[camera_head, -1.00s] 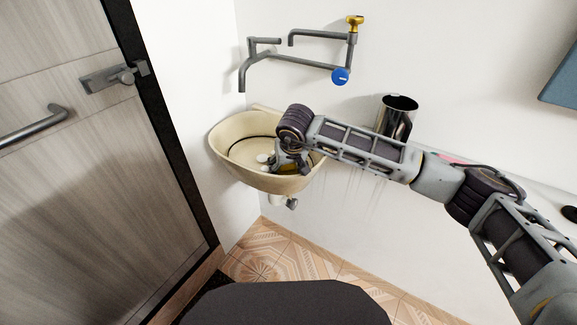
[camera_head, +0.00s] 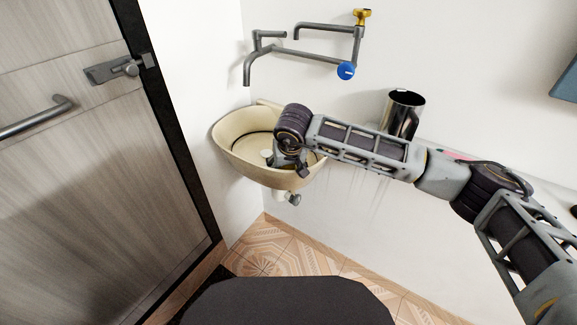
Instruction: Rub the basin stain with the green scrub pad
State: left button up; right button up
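The cream basin (camera_head: 236,151) is fixed to the wall, with a pale round drain piece on its floor. My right arm reaches in from the right. My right gripper (camera_head: 290,168) is inside the basin, pointing down near its right side. The wrist and the basin's rim hide most of the fingers, so whether they are shut cannot be told. The green scrub pad does not show; it may be hidden under the gripper. I cannot make out a stain on the visible part of the basin. My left gripper is out of view.
Grey pipe taps with a blue knob (camera_head: 346,71) and a yellow knob (camera_head: 362,17) are on the wall above the basin. A shiny metal cup (camera_head: 403,113) stands on a ledge behind my arm. A wooden door (camera_head: 91,170) is at left. Tiled floor (camera_head: 265,240) lies below.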

jog(key=shift+a, duration=0.1)
dwell(0.3)
jog(key=shift+w+a+f+b, duration=0.2)
jog(key=shift+w+a+b, duration=0.2)
jog(key=shift+a, duration=0.1)
jog(key=shift+w+d+b, duration=0.3)
jog(key=shift+w+d, duration=0.35)
jog(key=shift+w, duration=0.25)
jog(key=shift+w+d+r, duration=0.2)
jog(key=shift+w+d, duration=0.15)
